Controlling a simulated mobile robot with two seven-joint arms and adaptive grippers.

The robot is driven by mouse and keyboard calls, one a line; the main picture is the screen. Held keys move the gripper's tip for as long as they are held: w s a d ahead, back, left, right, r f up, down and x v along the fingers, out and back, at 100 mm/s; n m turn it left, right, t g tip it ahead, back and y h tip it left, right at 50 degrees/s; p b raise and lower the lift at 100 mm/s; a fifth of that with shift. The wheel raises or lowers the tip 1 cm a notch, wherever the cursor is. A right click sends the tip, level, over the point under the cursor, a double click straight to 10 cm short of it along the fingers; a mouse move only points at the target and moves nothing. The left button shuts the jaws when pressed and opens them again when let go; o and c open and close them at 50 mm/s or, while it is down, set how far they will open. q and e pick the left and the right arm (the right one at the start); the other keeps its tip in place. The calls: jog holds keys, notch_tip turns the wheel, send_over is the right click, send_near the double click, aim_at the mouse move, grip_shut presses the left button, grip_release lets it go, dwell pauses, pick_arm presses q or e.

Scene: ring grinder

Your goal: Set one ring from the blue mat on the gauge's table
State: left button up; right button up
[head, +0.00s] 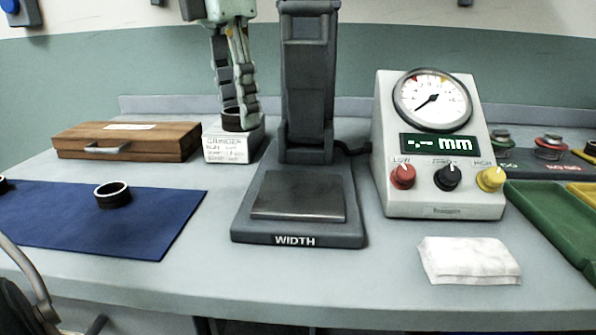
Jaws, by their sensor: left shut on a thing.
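The gauge (305,90) stands mid-bench, labelled WIDTH, with a flat, empty table plate (298,195) at its front. The blue mat (140,235) lies at the left. A dark ring with a bright rim (112,194) lies on it, and part of another ring (3,184) shows at the left picture edge. My left gripper (238,108) points down left of the gauge column, shut on a dark ring (237,121). This ring appears just over a white block with writing; I cannot tell whether they touch. My right gripper is not in view.
A wooden case (125,141) and the white block (230,147) stand behind the mat. The dial readout box (440,150) stands right of the gauge. A folded white cloth (468,261) and a green tray (550,225) lie at the right. The bench front is clear.

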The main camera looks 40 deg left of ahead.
pick_arm(q)
send_over(301, 190)
jog(key=f, duration=0.5)
jog(key=shift+s, duration=0.3)
jog(key=shift+f, duration=2)
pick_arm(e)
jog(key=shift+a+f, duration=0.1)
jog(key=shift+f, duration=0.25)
pick_arm(q)
jog(key=o, duration=0.8)
jog(key=shift+f, duration=0.1)
jog(key=shift+c, duration=0.2)
jog(key=o, duration=0.5)
jog(key=shift+c, duration=0.2)
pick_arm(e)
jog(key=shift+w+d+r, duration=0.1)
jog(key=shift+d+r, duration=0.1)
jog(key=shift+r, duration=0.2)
